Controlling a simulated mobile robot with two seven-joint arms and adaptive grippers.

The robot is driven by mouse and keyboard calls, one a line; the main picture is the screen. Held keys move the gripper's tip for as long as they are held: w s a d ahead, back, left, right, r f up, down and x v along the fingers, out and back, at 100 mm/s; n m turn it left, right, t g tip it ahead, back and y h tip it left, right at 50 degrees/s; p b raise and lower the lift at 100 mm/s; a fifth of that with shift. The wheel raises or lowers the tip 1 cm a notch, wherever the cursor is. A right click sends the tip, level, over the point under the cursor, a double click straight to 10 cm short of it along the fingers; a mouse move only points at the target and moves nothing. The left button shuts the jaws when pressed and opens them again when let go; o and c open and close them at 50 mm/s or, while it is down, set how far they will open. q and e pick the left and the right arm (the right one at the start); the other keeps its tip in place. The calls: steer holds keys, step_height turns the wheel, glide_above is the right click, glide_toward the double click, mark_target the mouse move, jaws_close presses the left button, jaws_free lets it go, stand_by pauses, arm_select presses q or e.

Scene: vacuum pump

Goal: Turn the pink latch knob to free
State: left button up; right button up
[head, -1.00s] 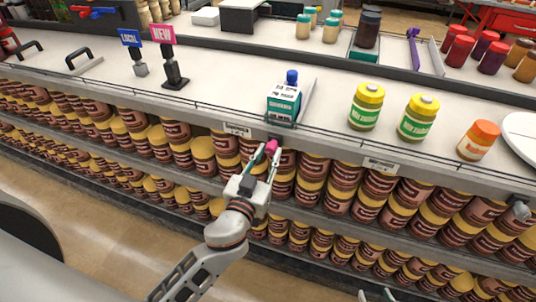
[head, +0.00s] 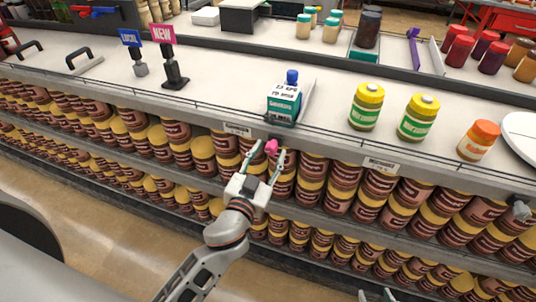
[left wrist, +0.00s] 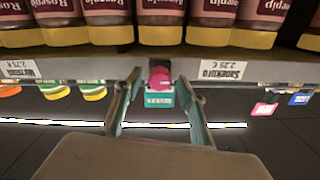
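The pink latch knob (head: 271,146) sits on the front edge of the counter, just below the teal vacuum pump (head: 284,107) with its white top and blue cap. In the left wrist view the knob (left wrist: 160,77) shows beyond and between my finger tips, with the pump's teal front (left wrist: 160,100) behind it. My left gripper (head: 270,155) is open just in front of the knob, its fingers apart on either side and no contact visible. My right gripper (head: 376,296) shows only as two separated finger tips at the bottom edge.
Two yellow-capped bottles (head: 366,106) and an orange-capped jar (head: 479,140) stand to the right on the counter. Sign stands (head: 174,71) are to the left. A thin rail runs along the counter edge. Shelves of brown jars (head: 343,180) lie below.

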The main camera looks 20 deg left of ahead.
arm_select(q)
steer(key=shift+s, duration=0.1)
steer(key=s, duration=0.7)
steer(key=shift+s, duration=0.2)
steer(key=shift+a, duration=0.1)
stand_by(0.5)
steer(key=s+a+f+m+g+h, duration=0.1)
steer(key=s+f+g, duration=0.2)
steer(key=f, duration=0.9)
steer(key=s+a+f+g+h, duration=0.1)
steer(key=s+f+g, duration=0.3)
steer(key=s+f, duration=0.5)
step_height(320, 180, down, 4)
steer(key=shift+a+r+m, duration=0.15)
steer(key=shift+a+m, duration=0.25)
steer(key=shift+a, duration=0.2)
steer(key=shift+s, duration=0.1)
